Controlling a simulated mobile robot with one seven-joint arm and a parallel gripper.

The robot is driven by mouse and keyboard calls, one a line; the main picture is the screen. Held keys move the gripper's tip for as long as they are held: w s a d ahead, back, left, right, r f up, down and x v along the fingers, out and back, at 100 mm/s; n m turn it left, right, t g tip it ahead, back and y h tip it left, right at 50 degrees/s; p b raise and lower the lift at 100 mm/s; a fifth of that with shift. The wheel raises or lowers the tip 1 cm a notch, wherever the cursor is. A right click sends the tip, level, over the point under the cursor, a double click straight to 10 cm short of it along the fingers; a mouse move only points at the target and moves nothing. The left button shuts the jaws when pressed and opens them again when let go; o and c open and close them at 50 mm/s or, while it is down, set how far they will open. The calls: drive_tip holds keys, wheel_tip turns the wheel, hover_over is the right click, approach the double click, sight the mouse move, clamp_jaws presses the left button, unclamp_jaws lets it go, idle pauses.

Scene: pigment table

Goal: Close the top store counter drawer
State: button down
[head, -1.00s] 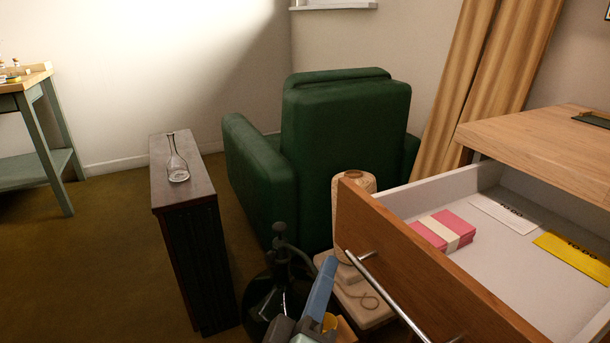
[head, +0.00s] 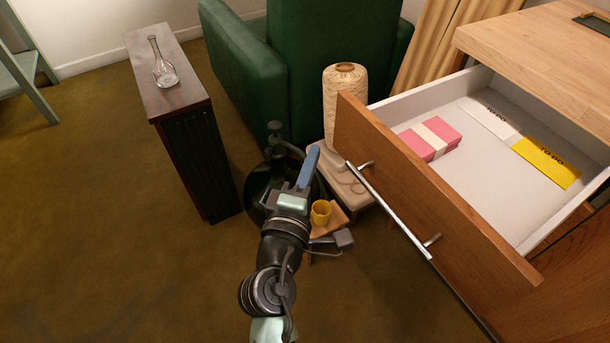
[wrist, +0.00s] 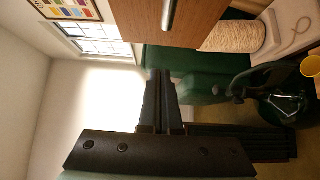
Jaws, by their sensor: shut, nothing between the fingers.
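The top drawer (head: 430,195) of the wooden store counter (head: 540,45) is pulled well out, in the right half of the head view. Its wooden front carries a long metal bar handle (head: 390,212). The drawer front (wrist: 190,18) and handle (wrist: 169,14) also show at the top of the wrist view. Inside lie a pink bundle with a pale band (head: 430,139), a white card (head: 490,120) and a yellow card (head: 546,162). My gripper (head: 309,165) is shut and empty, left of the drawer front and apart from it. Its fingers (wrist: 160,100) show in the wrist view.
A green armchair (head: 320,70) stands behind. A spool of twine (head: 343,105) sits on a low stand by the drawer front. A dark glass vessel (head: 262,185) and a yellow cup (head: 321,212) are near my arm. A narrow cabinet (head: 200,160) holds a glass flask (head: 162,70). Floor at left is clear.

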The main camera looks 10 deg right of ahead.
sight(340, 126)
drive_tip(key=w+d, duration=0.3)
drive_tip(key=d, duration=0.1)
drive_tip(key=shift+w, duration=0.3)
drive_tip(key=shift+w+d, duration=0.2)
drive_tip(key=shift+d, duration=0.3)
